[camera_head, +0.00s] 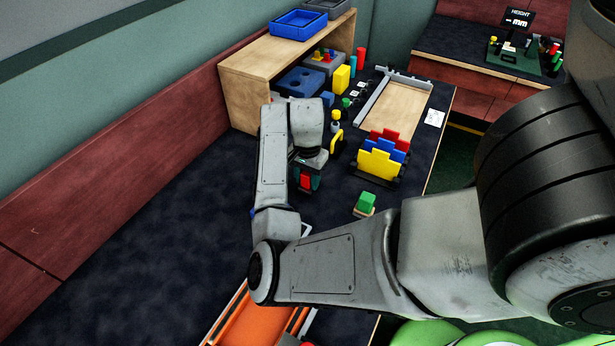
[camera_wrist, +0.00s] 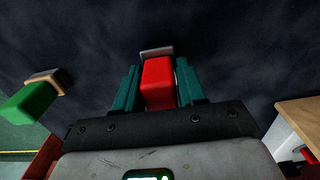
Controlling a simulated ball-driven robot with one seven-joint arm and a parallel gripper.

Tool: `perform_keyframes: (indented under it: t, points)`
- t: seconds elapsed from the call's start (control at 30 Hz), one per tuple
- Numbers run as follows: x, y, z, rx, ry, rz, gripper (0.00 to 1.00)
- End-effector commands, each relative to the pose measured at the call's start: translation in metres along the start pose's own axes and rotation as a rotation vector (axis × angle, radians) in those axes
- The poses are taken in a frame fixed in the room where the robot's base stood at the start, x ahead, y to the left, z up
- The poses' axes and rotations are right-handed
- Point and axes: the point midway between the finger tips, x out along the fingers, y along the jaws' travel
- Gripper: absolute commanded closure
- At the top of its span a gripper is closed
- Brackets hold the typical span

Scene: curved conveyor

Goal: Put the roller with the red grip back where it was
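The roller's red grip (camera_wrist: 158,84) sits between the two teal fingers of my gripper (camera_wrist: 155,80) in the wrist view, with the fingers close against its sides. A pale grey end (camera_wrist: 157,51) shows beyond the grip. In the head view the red grip (camera_head: 305,182) shows at the fingertips of my gripper (camera_head: 308,178), over the dark tabletop to the left of the green block. My gripper hides most of the roller there, and I cannot tell whether it touches the table.
A green block on a wooden base (camera_head: 366,204) stands to the right. Behind it is a rack of yellow, blue and red plates (camera_head: 380,158). A wooden shelf (camera_head: 245,92) stands at the back, and an orange tray (camera_head: 255,325) at the front. The left tabletop (camera_head: 150,240) is clear.

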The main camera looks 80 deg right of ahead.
Motion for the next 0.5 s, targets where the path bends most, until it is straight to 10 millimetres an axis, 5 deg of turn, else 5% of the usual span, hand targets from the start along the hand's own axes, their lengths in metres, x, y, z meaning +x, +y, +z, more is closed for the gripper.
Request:
perform_keyframes:
  t: [0.27, 0.5]
  points:
    - [0.0, 0.0, 0.0001, 0.0, 0.0, 0.0, 0.35]
    - [-0.0009, -0.0001, 0.0001, 0.0, 0.0, 0.0, 0.35]
